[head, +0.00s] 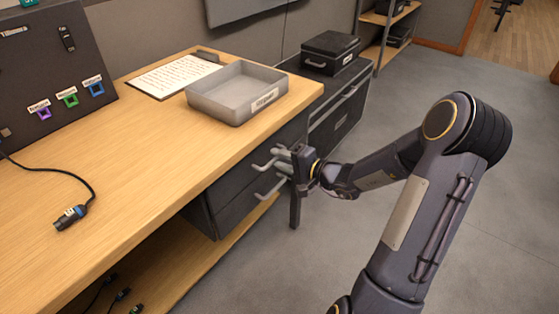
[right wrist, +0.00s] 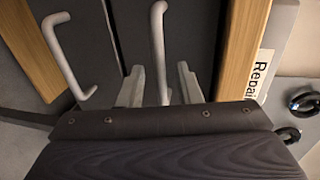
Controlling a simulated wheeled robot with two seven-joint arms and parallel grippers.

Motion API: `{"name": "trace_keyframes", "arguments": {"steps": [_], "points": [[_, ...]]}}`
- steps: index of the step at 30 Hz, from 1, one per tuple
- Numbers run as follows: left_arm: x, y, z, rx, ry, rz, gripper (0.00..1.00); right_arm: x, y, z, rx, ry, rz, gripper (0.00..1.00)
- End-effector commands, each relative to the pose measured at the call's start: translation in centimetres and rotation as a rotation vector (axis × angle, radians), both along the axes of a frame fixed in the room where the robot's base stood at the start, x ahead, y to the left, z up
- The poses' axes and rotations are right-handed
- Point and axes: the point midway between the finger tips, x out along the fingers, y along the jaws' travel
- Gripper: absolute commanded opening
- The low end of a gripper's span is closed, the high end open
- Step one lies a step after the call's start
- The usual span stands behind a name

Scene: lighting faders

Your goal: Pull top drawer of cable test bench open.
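The cable test bench (head: 150,165) has a wooden top and two dark stacked drawers under its right end. Both drawers look closed. The top drawer's grey bar handle (head: 262,164) is partly hidden by my right gripper (head: 282,162). In the right wrist view this handle (right wrist: 157,40) stands between the two pale fingers of the right gripper (right wrist: 162,85). The fingers are apart, with a visible gap on each side of the bar. The lower drawer's handle (right wrist: 66,58) is to the left there, outside the fingers. My left gripper is not in view.
A grey labelled tray (head: 213,104) and a clipboard (head: 165,78) lie on the bench top. A cable with a connector (head: 70,216) lies at left. A dark cabinet (head: 338,110) with a black case (head: 330,52) stands behind. The floor in front is clear.

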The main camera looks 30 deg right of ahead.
Motion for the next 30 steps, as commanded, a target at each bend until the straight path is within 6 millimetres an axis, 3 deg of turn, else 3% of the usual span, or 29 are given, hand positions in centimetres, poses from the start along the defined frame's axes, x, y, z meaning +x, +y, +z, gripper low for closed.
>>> {"name": "trace_keyframes", "arguments": {"steps": [10, 17, 30], "points": [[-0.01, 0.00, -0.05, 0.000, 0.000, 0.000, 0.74, 0.45, 0.22, -0.06, 0.000, 0.000, 0.000, 0.30], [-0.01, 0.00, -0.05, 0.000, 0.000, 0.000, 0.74, 0.42, 0.21, -0.07, 0.000, 0.000, 0.000, 0.00], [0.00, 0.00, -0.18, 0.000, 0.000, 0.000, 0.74, 0.00, 0.01, -0.12, -0.001, 0.001, 0.000, 0.00]]}}
